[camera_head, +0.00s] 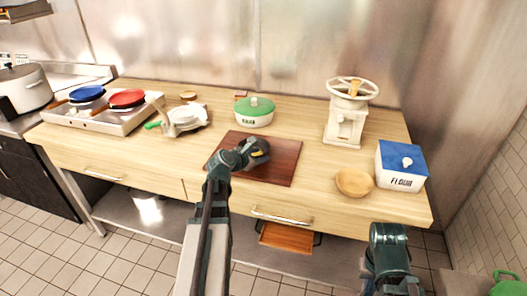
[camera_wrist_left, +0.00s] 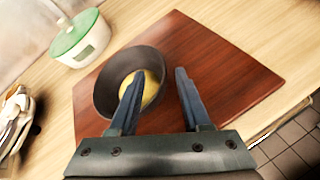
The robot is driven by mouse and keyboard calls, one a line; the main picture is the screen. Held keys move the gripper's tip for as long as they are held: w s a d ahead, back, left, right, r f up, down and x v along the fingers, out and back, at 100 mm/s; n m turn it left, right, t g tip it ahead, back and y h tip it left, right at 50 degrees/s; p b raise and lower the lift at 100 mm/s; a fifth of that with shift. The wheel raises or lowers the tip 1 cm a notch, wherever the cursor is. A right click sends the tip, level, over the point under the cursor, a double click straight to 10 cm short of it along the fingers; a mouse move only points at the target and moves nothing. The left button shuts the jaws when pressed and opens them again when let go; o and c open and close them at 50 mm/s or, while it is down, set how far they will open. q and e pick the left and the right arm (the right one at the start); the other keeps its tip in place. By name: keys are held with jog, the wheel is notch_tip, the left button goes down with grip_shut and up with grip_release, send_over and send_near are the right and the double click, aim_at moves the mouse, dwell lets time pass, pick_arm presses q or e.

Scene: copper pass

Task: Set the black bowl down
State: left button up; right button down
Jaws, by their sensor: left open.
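The black bowl (camera_head: 260,148) with something yellow inside is at the dark red-brown board (camera_head: 278,172) on the wooden counter. The left wrist view shows the bowl (camera_wrist_left: 107,88) over the board's left part (camera_wrist_left: 220,75); it seems to rest there, though its underside is hidden. My left gripper (camera_head: 240,156) is at the bowl. Its jaws (camera_wrist_left: 155,85) are open, one finger across the bowl's inside and the other beyond its right side. My right gripper (camera_head: 388,238) is low at the right, off the counter's front; its fingertips are not clear.
A green-lidded white pot (camera_head: 254,117) stands behind the board. A wooden bowl (camera_head: 354,182), a blue-lidded flour box (camera_head: 402,176) and a white grinder (camera_head: 346,124) stand to the right. A plate rack (camera_head: 184,120) and a stove with pans (camera_head: 110,116) are left.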

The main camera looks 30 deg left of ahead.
pick_arm(q)
jog(key=p+v, duration=0.3)
jog(key=v, duration=0.5)
jog(key=shift+s, duration=0.1)
jog(key=s+d+f+m+g+h, duration=0.1)
jog(key=d+f+m+g+h, duration=0.2)
jog(key=d+m, duration=0.65)
jog(key=s+d+f+m+g, duration=0.1)
jog(key=d+f+m+g, duration=0.4)
jog(key=d, duration=0.8)
jog(key=s+d+f+m+g+y, duration=0.2)
jog(key=s+d+m, duration=0.4)
jog(key=m, duration=0.4)
jog(key=s+d+f+m+g+y, duration=0.1)
jog(key=s+d+m+g+y, duration=0.2)
jog(key=s+d+m, duration=0.3)
jog(key=shift+s+d+f+m, duration=0.4)
jog(key=shift+s+m, duration=0.35)
jog(key=shift+m, duration=1.6)
